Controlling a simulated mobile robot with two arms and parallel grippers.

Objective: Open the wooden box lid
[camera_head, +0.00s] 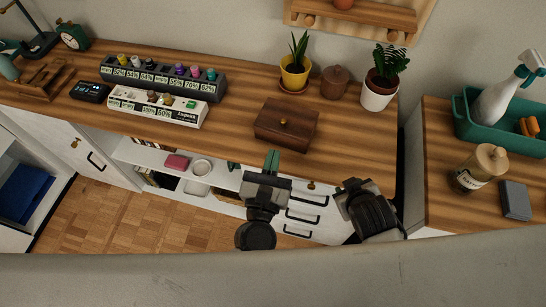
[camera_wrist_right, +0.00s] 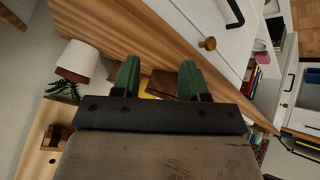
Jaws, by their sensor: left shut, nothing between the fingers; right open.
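My right gripper (camera_head: 349,186) is farther right, in front of the desk. In the right wrist view its two green fingers (camera_wrist_right: 158,82) are spread apart with nothing held. A brown shape between them is partly hidden, and I cannot tell what it is.
A yellow pot (camera_head: 294,77), a brown lidded jar (camera_head: 335,82) and a white pot (camera_head: 377,95) stand behind and right of the box. Bare desktop surrounds the box's front.

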